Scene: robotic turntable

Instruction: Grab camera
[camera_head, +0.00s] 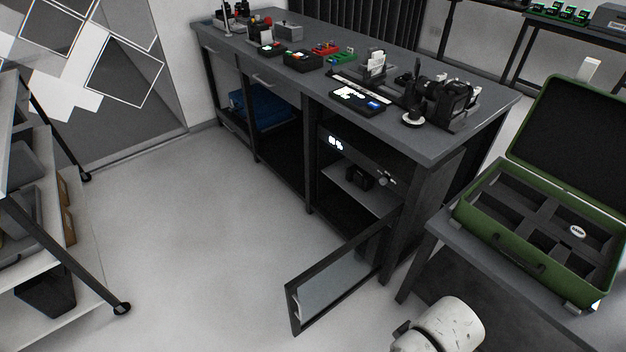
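A small black camera-like object (360,179) sits on the shelf (365,197) inside the open cabinet (325,208) under the dark workbench. A small object with a pale round end lies to its right, too small to identify. Another black camera-shaped device (452,98) stands on the right end of the bench top. I cannot tell for sure which of these is the camera. The glass cabinet door (340,275) is swung open toward the floor in front. A white arm link of mine shows at the bottom right. My gripper's fingers are not visible.
An open green case (470,215) with empty-looking compartments stands on a side table (440,240) at right. Electronics lie along the bench top (300,80). A shelf rack (85,290) with bins stands at left. The grey floor (190,240) between is clear.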

